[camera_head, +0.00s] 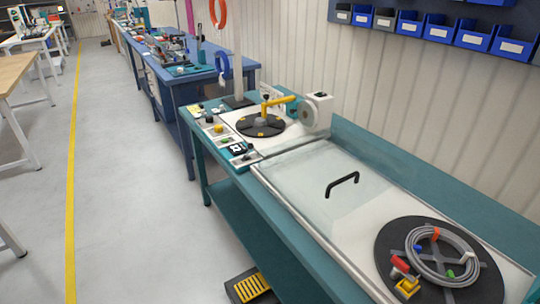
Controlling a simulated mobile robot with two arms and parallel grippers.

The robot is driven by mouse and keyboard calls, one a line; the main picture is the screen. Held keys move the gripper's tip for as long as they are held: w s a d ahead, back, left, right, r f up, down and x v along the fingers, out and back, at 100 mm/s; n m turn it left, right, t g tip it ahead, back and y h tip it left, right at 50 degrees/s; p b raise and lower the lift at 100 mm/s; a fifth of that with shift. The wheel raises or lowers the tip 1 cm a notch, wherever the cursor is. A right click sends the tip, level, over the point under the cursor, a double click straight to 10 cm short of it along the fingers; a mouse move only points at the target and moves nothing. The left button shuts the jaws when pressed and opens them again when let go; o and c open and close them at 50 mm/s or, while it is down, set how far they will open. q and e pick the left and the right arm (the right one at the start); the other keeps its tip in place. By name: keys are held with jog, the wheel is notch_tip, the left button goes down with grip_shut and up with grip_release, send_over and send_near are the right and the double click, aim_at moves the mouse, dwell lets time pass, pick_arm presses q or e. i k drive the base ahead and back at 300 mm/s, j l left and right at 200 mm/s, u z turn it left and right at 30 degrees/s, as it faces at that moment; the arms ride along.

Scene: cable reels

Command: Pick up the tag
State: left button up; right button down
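No piece can be surely told as the tag. A small white piece (467,257) sits at the right side of the grey cable coil (418,258), and a small pale yellow piece (196,108) lies at the far left corner of the teal bench. The coil lies on a black round turntable (390,262) at the near right, with red, yellow, blue, green and orange parts on or beside it. Neither of my grippers shows in this view.
A clear cover with a black handle (342,184) lies over the bench's middle. Behind it stand a black reel plate (244,124), a yellow arm (277,103) and a black device (238,148). A yellow-slatted pedal (252,288) is on the floor. The aisle at left is clear.

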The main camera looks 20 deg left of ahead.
aim_at(196, 116)
jog(key=u, duration=0.25)
jog(key=z, duration=3.1)
jog(key=j+u, duration=0.1)
jog(key=u, duration=0.35)
jog(key=k+j+u, duration=0.1)
jog(key=u, duration=0.35)
jog(key=j+u, duration=0.1)
jog(key=u, duration=0.4)
jog(key=j+u, duration=0.1)
jog(key=u, duration=0.35)
jog(key=j+u, duration=0.15)
jog(key=u, duration=0.3)
jog(key=j+u, duration=0.1)
jog(key=u, duration=0.35)
jog(key=i+j+u, duration=0.45)
jog(key=j, duration=0.15)
jog(key=i+j+u, duration=0.45)
jog(key=i+j, duration=0.3)
